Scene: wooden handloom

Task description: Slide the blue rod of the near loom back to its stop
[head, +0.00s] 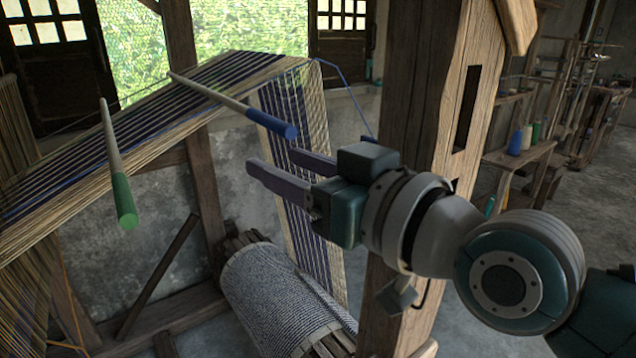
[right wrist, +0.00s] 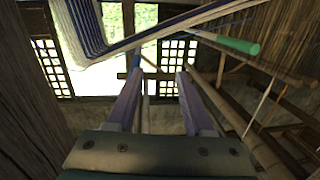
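The blue rod (head: 272,124) lies across the warp threads at the top of the near loom (head: 202,170). Its pale wooden shaft runs to the upper left and its blue end points to the lower right. My right gripper (head: 271,162) is open and empty, just below and beside the blue end, apart from it. In the right wrist view the two fingers (right wrist: 159,78) are spread with nothing between them. A small blue piece beyond the left fingertip there may be the rod; I cannot tell. No stop can be made out. My left gripper is out of view.
A second rod with a green end (head: 124,205) crosses the warp at the left; it also shows in the right wrist view (right wrist: 236,45). A thick wooden post (head: 425,95) stands behind my right wrist. A wound cloth roll (head: 285,300) lies below. Shelves with spools stand far right.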

